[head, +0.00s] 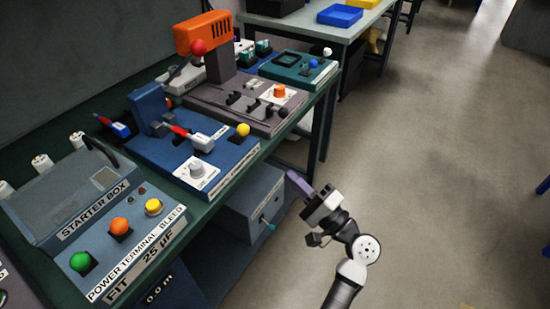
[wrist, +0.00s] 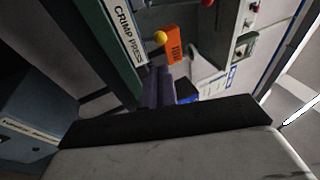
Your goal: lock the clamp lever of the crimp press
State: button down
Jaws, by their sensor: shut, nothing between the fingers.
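A white label reading "CRIMP PRESS" (wrist: 128,36) shows at the upper left of the wrist view, near a yellow ball knob (wrist: 160,38). In the head view, a blue bench unit (head: 150,150) carries a red-handled lever (head: 183,132) and a yellow ball knob (head: 242,129). Its front label is too small to read, and I cannot tell which part is the clamp lever. My gripper (head: 293,180) is in front of the bench, to the right of the blue unit and apart from it. Its purple fingers (wrist: 158,88) are shut and empty.
Beside the blue unit stands a grey unit (head: 225,97) with an orange head (head: 203,32) and red ball. A starter box (head: 75,195) stands nearer, left. A grey box (head: 250,205) sits below the bench edge, near my gripper. The floor at right is clear.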

jog(key=p, duration=0.4)
send_near(243, 133)
jog(key=w+d+f+x, duration=0.1)
jog(key=x, duration=0.4)
jog(key=shift+x, duration=0.75)
jog(key=shift+a+r, duration=0.1)
jog(key=shift+r, duration=0.1)
